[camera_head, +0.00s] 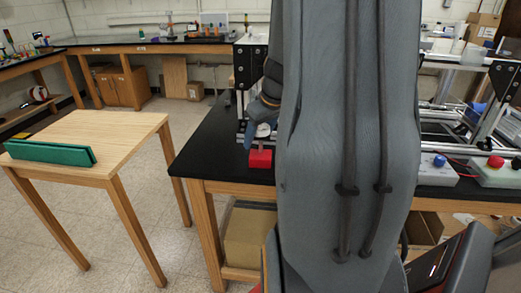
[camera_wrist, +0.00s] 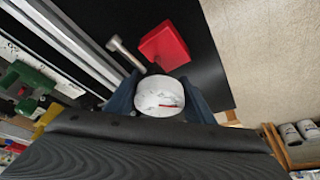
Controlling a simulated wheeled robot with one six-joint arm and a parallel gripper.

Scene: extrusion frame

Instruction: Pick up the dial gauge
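The dial gauge (camera_wrist: 160,96) shows in the wrist view as a round white face with a small red mark. It lies between the two dark blue fingers of my gripper (camera_wrist: 160,100), one on each side. The fingers are apart and close to the dial's edges; whether they press on it I cannot tell. In the head view the gauge's white face (camera_head: 263,130) shows just below my gripper (camera_head: 262,108), near the left front of the black bench. Most of the gauge's body is hidden by my gripper.
A red block (camera_wrist: 163,46) and a silver rod (camera_wrist: 125,53) stand close beyond the gauge. Aluminium extrusions (camera_wrist: 62,42) run along the left in the wrist view.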

